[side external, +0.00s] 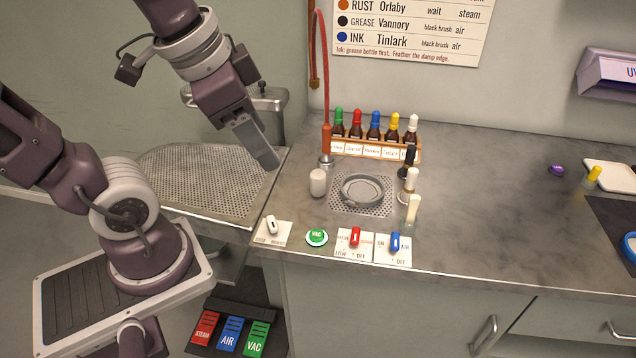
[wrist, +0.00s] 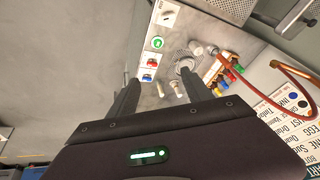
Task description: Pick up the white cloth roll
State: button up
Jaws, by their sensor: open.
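The white cloth roll (side external: 317,182) stands upright on the grey counter, left of a round metal dish. It also shows small in the wrist view (wrist: 196,47), near the base of the red hose. My gripper (side external: 268,160) is above the counter's left end, up and left of the roll and apart from it. In the wrist view my gripper (wrist: 158,82) has its two fingers spread with nothing between them, and the roll lies beyond the right finger.
The metal dish (side external: 363,190) sits on a perforated plate right of the roll. The red hose nozzle (side external: 326,145) stands behind it. A rack of capped bottles (side external: 372,149) is at the back, several brushes (side external: 411,185) at right. Switches (side external: 354,240) line the front edge. The counter's right-centre is clear.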

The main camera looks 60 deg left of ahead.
jog(key=w+a+f+m+g, duration=0.1)
jog(key=w+a+f+m, duration=0.15)
jog(key=w, duration=0.25)
jog(key=w+a+f+m+g, duration=0.1)
jog(key=w+a+m, duration=0.1)
jog(key=w+m, duration=0.25)
jog(key=m+g, duration=0.3)
jog(key=m, duration=0.6)
send_over(318, 173)
jog(key=shift+h, duration=0.3)
notch_tip(318, 173, down, 16)
jog(key=shift+s+d+r, duration=0.1)
jog(key=shift+d+r, duration=0.05)
jog(key=shift+r, duration=0.1)
notch_tip(318, 173, down, 7)
grip_shut()
